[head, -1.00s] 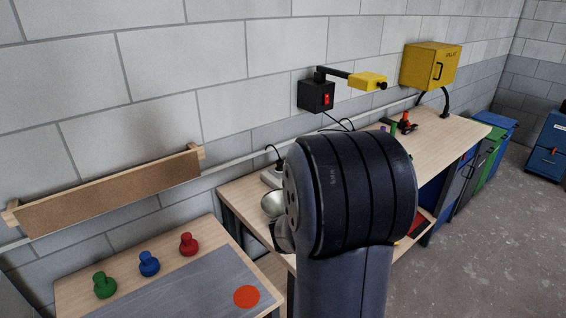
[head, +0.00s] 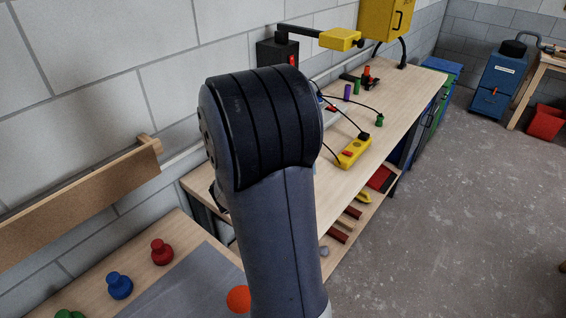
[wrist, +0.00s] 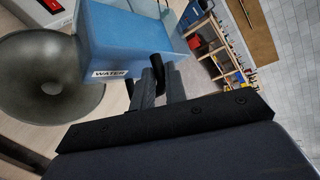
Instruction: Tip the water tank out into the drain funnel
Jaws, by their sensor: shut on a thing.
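The blue water tank (wrist: 125,42) with its white WATER label is at the top of the wrist view. My gripper (wrist: 161,84) is shut on the tank's dark handle (wrist: 157,68). In the head view my arm hides the gripper, tank and funnel.
The wooden bench (head: 405,105) carries a yellow power strip (head: 354,150) with cables. A yellow lamp arm (head: 341,40) and a yellow cabinet (head: 385,18) are on the wall side. Open floor lies right.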

